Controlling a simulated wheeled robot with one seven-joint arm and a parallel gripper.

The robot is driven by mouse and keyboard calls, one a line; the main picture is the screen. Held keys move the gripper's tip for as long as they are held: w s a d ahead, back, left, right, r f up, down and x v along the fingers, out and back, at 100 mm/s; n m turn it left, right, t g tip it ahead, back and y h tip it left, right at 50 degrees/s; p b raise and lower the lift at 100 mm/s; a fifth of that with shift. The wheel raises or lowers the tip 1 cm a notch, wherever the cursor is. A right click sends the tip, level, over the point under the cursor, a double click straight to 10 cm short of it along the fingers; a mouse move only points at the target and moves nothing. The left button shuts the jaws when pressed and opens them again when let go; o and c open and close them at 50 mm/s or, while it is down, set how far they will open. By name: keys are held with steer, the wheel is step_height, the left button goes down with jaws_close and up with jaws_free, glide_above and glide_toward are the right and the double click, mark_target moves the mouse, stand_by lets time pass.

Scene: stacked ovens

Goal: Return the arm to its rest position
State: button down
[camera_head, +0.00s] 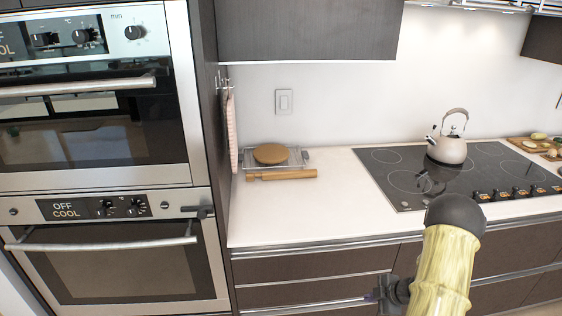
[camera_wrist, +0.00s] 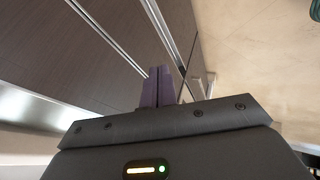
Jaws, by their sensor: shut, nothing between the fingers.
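My gripper (camera_head: 369,297) shows low in the head view, to the left of my yellow arm link. It is in front of the dark drawer fronts below the counter. In the wrist view its two purple fingers (camera_wrist: 158,72) are together, with nothing between them. The wrist view shows drawer fronts (camera_wrist: 120,35) with metal strips beyond the fingers, and floor at the right. I cannot tell the exact gap between the fingers and the drawers.
Two stacked ovens (camera_head: 105,203) stand at left, both doors shut. The white counter (camera_head: 325,200) holds a rolling pin (camera_head: 282,174), a rack with a round brown item (camera_head: 270,153), and a cooktop (camera_head: 400,182) with a kettle (camera_head: 447,148). Drawers (camera_head: 310,265) appear closed.

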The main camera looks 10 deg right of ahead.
steer(key=w+a+r+m+h+p, duration=0.1)
steer(key=a+r+m+h+p, duration=0.2)
steer(key=r, duration=0.6)
steer(key=w+a+r+m+h+p, duration=0.15)
steer(key=a+r+m, duration=0.25)
steer(key=r, duration=0.6)
steer(key=s+a+r+m+g+p, duration=0.1)
steer(key=s+a+r+m, duration=0.3)
steer(key=s+a, duration=0.3)
steer(key=s+a+r+m+g+p, duration=0.1)
steer(key=s+a+r+m+g, duration=0.1)
steer(key=s+a+r+m, duration=0.2)
steer(key=s+a+r, duration=0.3)
steer(key=s+a, duration=0.1)
steer(key=s, duration=0.2)
steer(key=shift+a+r+m+g+p, duration=0.25)
steer(key=shift+r+m+g+p, duration=0.05)
steer(key=shift+m, duration=0.1)
steer(key=shift+s, duration=0.1)
